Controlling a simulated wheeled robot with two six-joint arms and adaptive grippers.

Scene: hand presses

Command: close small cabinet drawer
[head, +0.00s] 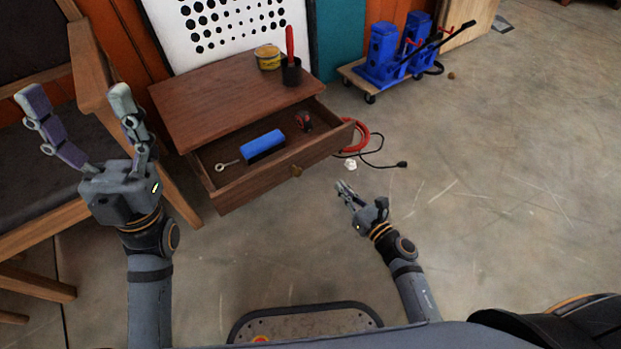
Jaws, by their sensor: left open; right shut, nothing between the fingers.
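A small brown wooden cabinet (225,98) stands at the upper left of the head view. Its drawer (255,184) is pulled out toward me, with a round knob (296,171) on its front. In the drawer lie a blue block-like item (263,144), a small red and black item (304,121) and a metal eye bolt (227,165). My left gripper (80,112) is open and empty, left of the cabinet and raised, fingers pointing up the picture. My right gripper (343,187) is shut and empty, right of the drawer front and apart from it.
A yellow tin (268,57) and a dark cup (291,72) with a red-handled tool stand on the cabinet. A wooden chair (98,92) is at the left. A red hose and black cable (382,164) lie right of the drawer. Blue presses (383,50) stand behind. The floor at right is clear.

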